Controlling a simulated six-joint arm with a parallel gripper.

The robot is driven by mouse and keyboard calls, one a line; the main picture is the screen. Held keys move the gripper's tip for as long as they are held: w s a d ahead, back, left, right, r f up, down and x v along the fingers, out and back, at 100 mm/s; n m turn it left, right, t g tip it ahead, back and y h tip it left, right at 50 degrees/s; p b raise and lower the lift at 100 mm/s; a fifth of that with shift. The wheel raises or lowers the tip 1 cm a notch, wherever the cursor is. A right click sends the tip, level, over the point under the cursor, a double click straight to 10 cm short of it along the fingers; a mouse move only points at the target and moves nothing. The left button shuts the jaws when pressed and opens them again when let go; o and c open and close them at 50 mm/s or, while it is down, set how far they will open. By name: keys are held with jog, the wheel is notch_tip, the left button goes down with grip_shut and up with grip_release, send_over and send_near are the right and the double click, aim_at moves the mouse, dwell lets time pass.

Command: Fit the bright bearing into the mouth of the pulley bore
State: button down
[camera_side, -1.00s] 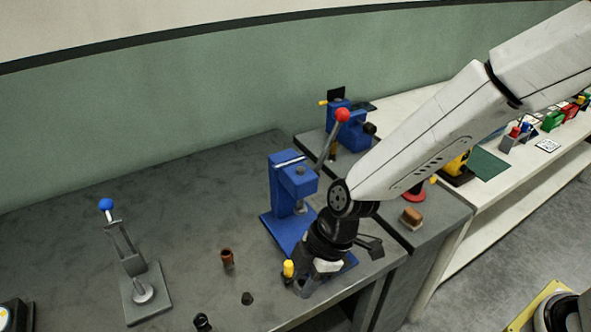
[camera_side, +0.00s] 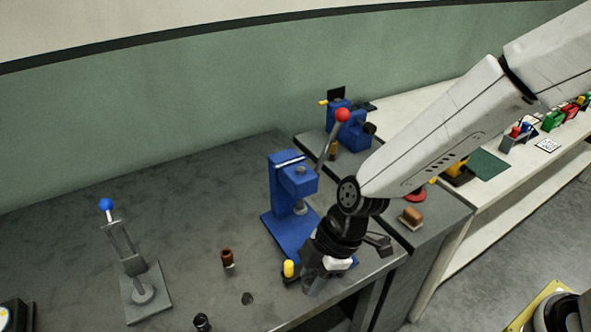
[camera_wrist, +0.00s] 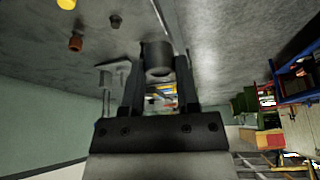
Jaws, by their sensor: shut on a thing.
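My gripper (camera_side: 313,288) is low near the front edge of the dark bench, just in front of the blue press. In the wrist view its two fingers (camera_wrist: 159,66) are shut on a grey metal cylinder (camera_wrist: 157,54) with a round opening in its end. This looks like the bearing. In the side view the held piece is too small and covered to tell its shape. I cannot pick out the pulley or its bore for certain; a small black round part (camera_side: 202,322) at the front edge of the picture is too dark to identify.
The blue press (camera_side: 283,235) stands close behind my gripper. A yellow-topped part (camera_side: 289,268), a copper-brown cylinder (camera_side: 227,258) and a small dark part (camera_side: 247,298) are left of it. A lever press (camera_side: 143,292) stands farther left. Bare bench lies between them.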

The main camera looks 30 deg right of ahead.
jog(key=s+d+r, duration=0.2)
jog(key=d+r, duration=0.1)
jog(key=d, duration=1.3)
jog(key=w+a+f, duration=0.1)
jog(key=w+f, duration=0.1)
jog(key=w, duration=0.2)
jog(key=w+a+f, duration=0.1)
jog(key=w+f, duration=0.2)
jog(key=w, duration=0.1)
jog(key=w+a+f, duration=0.1)
jog(key=w+f, duration=0.2)
jog(key=w, duration=0.1)
jog(key=shift+w+a+f, duration=0.2)
jog(key=shift+w+a, duration=0.05)
jog(key=shift+a, duration=0.15)
jog(key=shift+w+a+f, duration=0.1)
jog(key=shift+w+f, duration=0.25)
jog(key=shift+f, duration=0.05)
jog(key=shift+w+f, duration=0.3)
jog(key=shift+f, duration=1.55)
jog(key=shift+f, duration=0.1)
